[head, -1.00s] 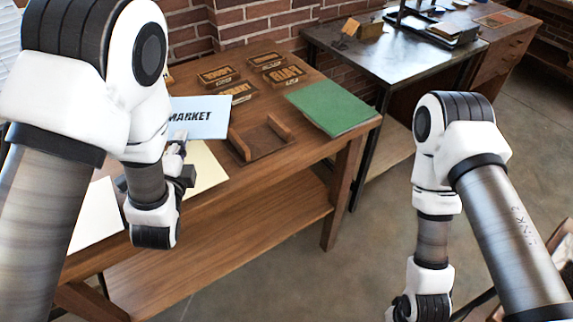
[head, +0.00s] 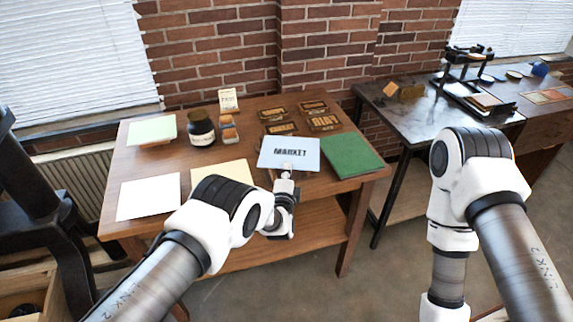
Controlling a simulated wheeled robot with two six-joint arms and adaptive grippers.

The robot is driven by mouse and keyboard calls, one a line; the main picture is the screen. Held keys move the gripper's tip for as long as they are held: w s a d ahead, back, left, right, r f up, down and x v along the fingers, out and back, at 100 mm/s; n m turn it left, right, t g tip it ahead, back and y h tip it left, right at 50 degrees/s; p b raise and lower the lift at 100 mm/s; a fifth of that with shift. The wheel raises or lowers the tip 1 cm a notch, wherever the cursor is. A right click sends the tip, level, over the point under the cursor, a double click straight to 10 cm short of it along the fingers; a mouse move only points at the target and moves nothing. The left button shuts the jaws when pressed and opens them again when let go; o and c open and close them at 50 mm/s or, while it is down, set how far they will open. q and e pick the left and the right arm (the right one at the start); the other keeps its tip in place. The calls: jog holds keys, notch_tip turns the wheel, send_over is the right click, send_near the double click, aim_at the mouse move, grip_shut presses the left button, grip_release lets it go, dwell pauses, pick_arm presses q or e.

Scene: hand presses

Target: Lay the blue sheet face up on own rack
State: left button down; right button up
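The light blue sheet (head: 289,150) shows its printed side up, with the word MARKET readable. My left gripper (head: 287,173) is at its near edge and appears shut on it. The sheet looks about level, over the spot right of the cream sheet where an empty wooden rack showed earlier. That rack is now mostly hidden under the sheet and my gripper, so I cannot tell whether they touch. A pale green sheet (head: 151,128) lies on another small wooden stand at the far left. My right gripper is below the picture; only its arm shows.
On the wooden table (head: 120,165) lie a white sheet (head: 148,196), a cream sheet (head: 222,172), a green stack (head: 350,156), and several wooden type blocks (head: 323,121). A darker press table (head: 400,120) is at the right.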

pick_arm(q)
jog(key=shift+f+b, duration=2.5)
jog(key=shift+f, duration=0.55)
jog(key=c, duration=1.1)
grip_release()
jog(key=s+p, duration=0.6)
jog(key=p, duration=0.1)
jog(key=shift+a, duration=0.3)
